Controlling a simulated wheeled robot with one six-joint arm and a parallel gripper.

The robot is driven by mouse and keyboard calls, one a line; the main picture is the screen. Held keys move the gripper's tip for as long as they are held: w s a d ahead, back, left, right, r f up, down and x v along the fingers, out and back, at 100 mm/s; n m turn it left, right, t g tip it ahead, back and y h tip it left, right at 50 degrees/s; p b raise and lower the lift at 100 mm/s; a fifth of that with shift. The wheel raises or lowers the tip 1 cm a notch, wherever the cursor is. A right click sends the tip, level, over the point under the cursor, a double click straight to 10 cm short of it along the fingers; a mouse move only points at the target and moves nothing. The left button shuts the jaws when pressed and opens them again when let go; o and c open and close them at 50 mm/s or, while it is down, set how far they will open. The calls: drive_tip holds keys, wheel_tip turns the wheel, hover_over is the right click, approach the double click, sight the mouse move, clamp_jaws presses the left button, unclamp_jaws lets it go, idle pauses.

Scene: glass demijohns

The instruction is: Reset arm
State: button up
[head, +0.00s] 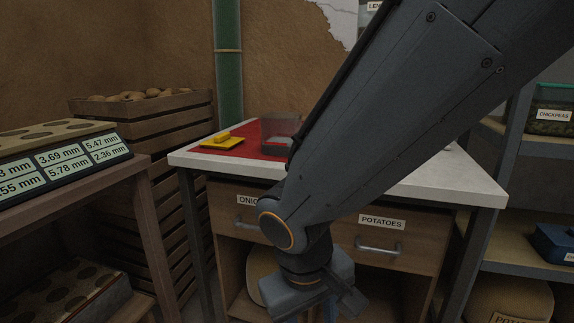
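My arm comes in from the upper right and crosses in front of the white-topped table (440,185). My gripper (318,308) hangs at the bottom middle, in front of the table's drawers and below their handles. It points downward, and its fingertips are at or past the lower picture edge. I cannot tell whether it is open or shut, or whether it holds anything. No glass demijohn can be made out clearly.
A red mat (246,147) with a yellow object (221,141) and a clear container (281,130) lies on the table. A potatoes drawer (384,236) is shut. A wooden crate (140,128) and display stand (85,162) are left; shelves (545,250) are right.

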drive_tip(key=s+a+f+n+g+y, duration=0.2)
drive_tip(key=s+a, duration=0.2)
drive_tip(key=a, duration=0.1)
drive_tip(key=d+r+m+p, duration=0.3)
drive_tip(key=d+r+p, duration=0.7)
drive_tip(key=r+p, duration=0.3)
drive_tip(key=d+r+m+p, duration=0.4)
drive_tip(key=d+r+p, duration=0.6)
drive_tip(key=r+p, duration=0.3)
drive_tip(key=shift+s+h+p, duration=0.3)
drive_tip(key=shift+s+p, duration=0.05)
drive_tip(key=shift+p, duration=0.3)
